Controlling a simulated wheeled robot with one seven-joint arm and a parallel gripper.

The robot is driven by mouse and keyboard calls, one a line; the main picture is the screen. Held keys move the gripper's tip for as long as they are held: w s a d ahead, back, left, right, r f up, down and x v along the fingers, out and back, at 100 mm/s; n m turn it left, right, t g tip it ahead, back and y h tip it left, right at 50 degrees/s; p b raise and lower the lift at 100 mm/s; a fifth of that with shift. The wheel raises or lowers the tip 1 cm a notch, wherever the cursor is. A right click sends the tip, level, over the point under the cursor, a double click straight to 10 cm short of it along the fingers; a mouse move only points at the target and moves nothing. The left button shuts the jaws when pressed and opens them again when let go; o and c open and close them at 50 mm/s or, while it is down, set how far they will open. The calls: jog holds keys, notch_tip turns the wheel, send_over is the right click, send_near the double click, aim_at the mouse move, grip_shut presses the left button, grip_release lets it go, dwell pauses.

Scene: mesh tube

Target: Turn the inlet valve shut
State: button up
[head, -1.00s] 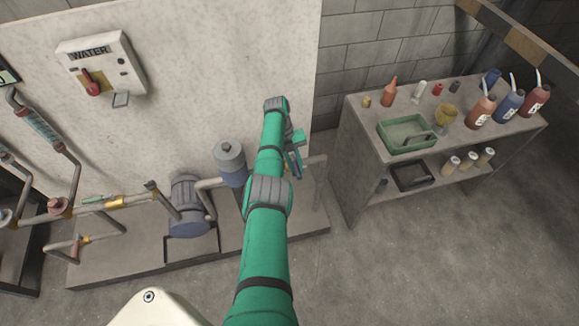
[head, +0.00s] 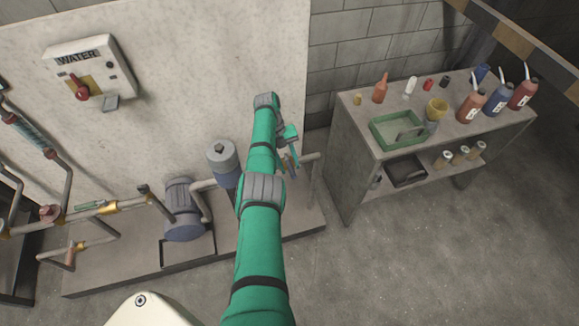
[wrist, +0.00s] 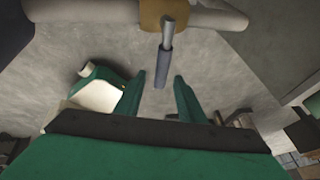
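In the wrist view, a valve with a brass body (wrist: 163,14) sits on a pale pipe at the top. Its lever (wrist: 164,60), a metal stem with a grey-blue sleeve, points toward my gripper (wrist: 161,77). My gripper is open, and the sleeve's end shows between its two green fingers, with gaps on both sides. I see no contact; the depth between them is unclear. In the head view, my gripper (head: 291,158) is beside the pipe right of the pump, and my arm hides most of this valve.
A blue-grey pump (head: 184,212) and a grey canister (head: 223,160) stand left of my arm. Another valve with a green handle (head: 88,207) is farther left. A water switch box (head: 92,72) hangs on the wall. A shelf unit (head: 352,178) with bottles stands right; the floor before it is clear.

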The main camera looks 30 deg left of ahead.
jog(key=v, duration=0.9)
jog(key=shift+r, duration=0.15)
